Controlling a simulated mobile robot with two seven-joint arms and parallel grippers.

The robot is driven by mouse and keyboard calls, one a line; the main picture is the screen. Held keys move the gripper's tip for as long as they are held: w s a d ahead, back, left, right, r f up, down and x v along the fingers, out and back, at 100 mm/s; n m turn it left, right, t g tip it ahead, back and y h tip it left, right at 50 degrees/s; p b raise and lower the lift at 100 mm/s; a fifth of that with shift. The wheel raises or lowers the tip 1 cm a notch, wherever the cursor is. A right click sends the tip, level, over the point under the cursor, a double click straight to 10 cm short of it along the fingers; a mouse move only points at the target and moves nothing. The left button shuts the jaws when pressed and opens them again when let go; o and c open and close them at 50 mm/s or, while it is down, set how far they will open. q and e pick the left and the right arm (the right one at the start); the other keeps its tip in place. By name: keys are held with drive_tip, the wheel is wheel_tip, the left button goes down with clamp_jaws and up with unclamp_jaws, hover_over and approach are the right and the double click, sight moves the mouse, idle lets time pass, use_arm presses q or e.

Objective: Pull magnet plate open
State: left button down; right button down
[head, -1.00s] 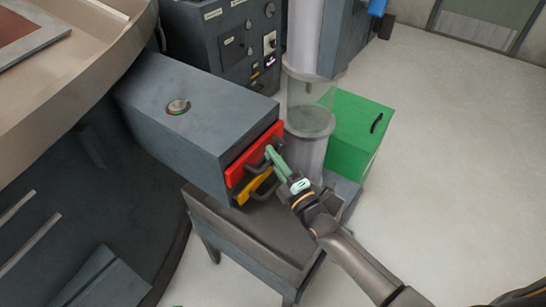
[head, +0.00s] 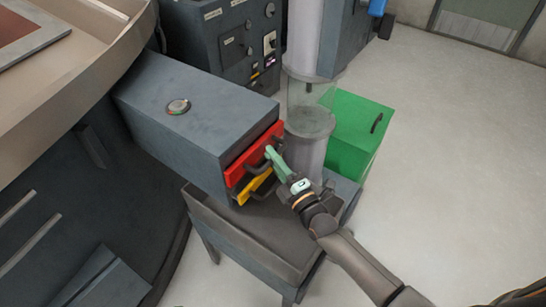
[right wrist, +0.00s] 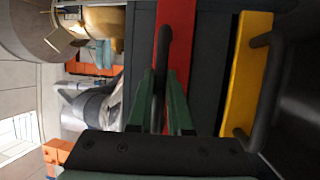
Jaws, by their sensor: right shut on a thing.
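A red plate front (head: 251,157) with a dark bar handle sits at the end of a grey housing (head: 192,112) in the head view. A yellow plate front (head: 254,187) with its own dark handle is just below it. In the right wrist view, the red plate (right wrist: 176,37) and its handle (right wrist: 163,48) are in the middle, and the yellow plate (right wrist: 245,75) is to the right. My right gripper (head: 271,153) is shut on the red plate's handle, with its green fingers (right wrist: 163,95) on either side of the bar. My left gripper is not in view.
A clear vertical tube (head: 311,105) stands just behind and right of the plates. A green box (head: 352,135) is beyond it. A grey stand (head: 245,232) is below the housing. A control cabinet (head: 225,40) stands behind. Open floor (head: 455,160) lies to the right.

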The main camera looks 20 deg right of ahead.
idle(0.3)
